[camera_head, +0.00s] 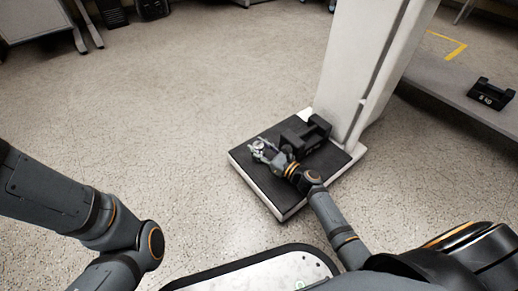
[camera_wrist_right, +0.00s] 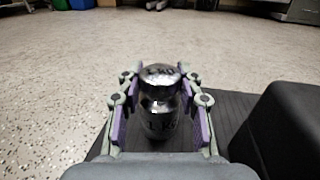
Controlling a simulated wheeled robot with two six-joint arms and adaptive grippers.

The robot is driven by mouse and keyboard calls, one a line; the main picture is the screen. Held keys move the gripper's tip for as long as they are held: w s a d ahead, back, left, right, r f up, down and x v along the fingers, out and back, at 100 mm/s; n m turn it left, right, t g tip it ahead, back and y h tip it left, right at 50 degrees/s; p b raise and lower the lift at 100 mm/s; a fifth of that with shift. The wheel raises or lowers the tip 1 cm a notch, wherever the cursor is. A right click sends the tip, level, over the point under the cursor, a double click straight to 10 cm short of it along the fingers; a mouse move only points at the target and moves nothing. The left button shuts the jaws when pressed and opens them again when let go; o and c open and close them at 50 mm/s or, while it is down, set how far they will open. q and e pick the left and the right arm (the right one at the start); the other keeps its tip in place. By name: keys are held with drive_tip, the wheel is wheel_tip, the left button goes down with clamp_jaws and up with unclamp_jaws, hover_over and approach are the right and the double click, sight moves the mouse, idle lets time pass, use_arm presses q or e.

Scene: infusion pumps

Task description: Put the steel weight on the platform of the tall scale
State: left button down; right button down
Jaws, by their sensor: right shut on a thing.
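The steel weight (camera_wrist_right: 160,122) is a shiny metal cylinder with a knobbed top and dark lettering. My right gripper (camera_wrist_right: 159,106) is shut on it, with one finger on each side. In the head view the weight (camera_head: 258,145) and my right gripper (camera_head: 264,152) are over the left part of the black platform (camera_head: 277,196) of the tall scale (camera_head: 362,60). The weight looks upright. I cannot tell whether its base touches the platform. My left arm shows at the left, but its gripper is out of view.
A black block weight with a handle (camera_head: 304,136) sits on the platform close to my right gripper, beside the scale's white column. A similar black block (camera_head: 490,93) is on the grey bench at right (camera_head: 455,85). The floor left of the scale is clear.

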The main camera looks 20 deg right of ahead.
drive_tip(key=shift+r, duration=0.1)
drive_tip(key=c, duration=0.9)
unclamp_jaws()
drive_tip(key=shift+o, duration=0.2)
drive_tip(key=shift+s+d, duration=0.2)
drive_tip(key=shift+s, duration=0.1)
drive_tip(key=p+v, duration=0.4)
drive_tip(key=v, duration=0.6)
drive_tip(key=shift+s, duration=0.2)
drive_tip(key=shift+s+d, duration=0.3)
drive_tip(key=shift+s, duration=0.1)
